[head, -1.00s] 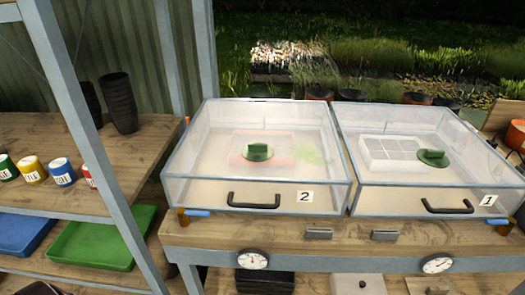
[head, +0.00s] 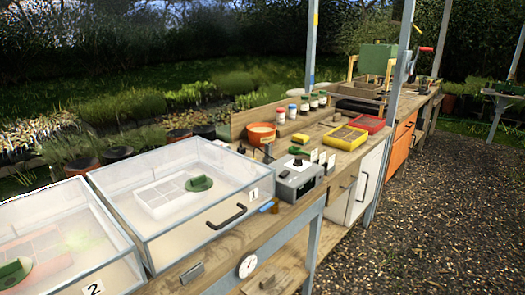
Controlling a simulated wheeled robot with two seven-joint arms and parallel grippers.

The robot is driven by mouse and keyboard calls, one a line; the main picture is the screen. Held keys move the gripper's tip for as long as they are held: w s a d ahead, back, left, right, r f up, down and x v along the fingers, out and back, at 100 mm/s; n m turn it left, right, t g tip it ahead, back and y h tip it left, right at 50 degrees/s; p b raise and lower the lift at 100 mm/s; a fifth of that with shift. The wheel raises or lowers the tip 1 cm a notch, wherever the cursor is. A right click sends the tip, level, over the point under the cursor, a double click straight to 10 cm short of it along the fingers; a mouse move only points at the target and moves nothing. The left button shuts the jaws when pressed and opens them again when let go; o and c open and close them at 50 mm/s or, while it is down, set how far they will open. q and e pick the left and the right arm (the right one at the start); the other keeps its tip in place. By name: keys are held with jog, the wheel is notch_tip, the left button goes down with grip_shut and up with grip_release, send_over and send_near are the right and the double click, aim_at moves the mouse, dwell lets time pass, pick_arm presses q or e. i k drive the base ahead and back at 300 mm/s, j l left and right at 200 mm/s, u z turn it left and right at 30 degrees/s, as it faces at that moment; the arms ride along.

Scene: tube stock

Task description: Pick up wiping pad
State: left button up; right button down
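A small yellow block (head: 300,138) that looks like a pad lies on the wooden bench, right of the clear boxes. A small green item (head: 299,149) lies just in front of it. Both are too small to tell for certain whether one is the wiping pad. Neither of my grippers is in the head view.
Clear lidded box 1 (head: 205,228) and box 2 (head: 75,278) stand at left. A grey control box (head: 299,181), an orange pot (head: 261,133), a yellow tray (head: 345,137) and a red tray (head: 368,123) stand on the bench. Open gravel (head: 450,210) lies at right.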

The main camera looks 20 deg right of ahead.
aim_at(300, 139)
jog(key=i+l+u, duration=0.1)
jog(key=l, duration=0.35)
jog(key=i+l+u, duration=0.15)
jog(key=l, duration=0.3)
jog(key=i+l+u, duration=0.1)
jog(key=l, duration=0.35)
jog(key=i+l+u, duration=0.1)
jog(key=l, duration=0.35)
jog(key=i+l+u, duration=0.1)
jog(key=l, duration=0.4)
jog(key=i, duration=0.05)
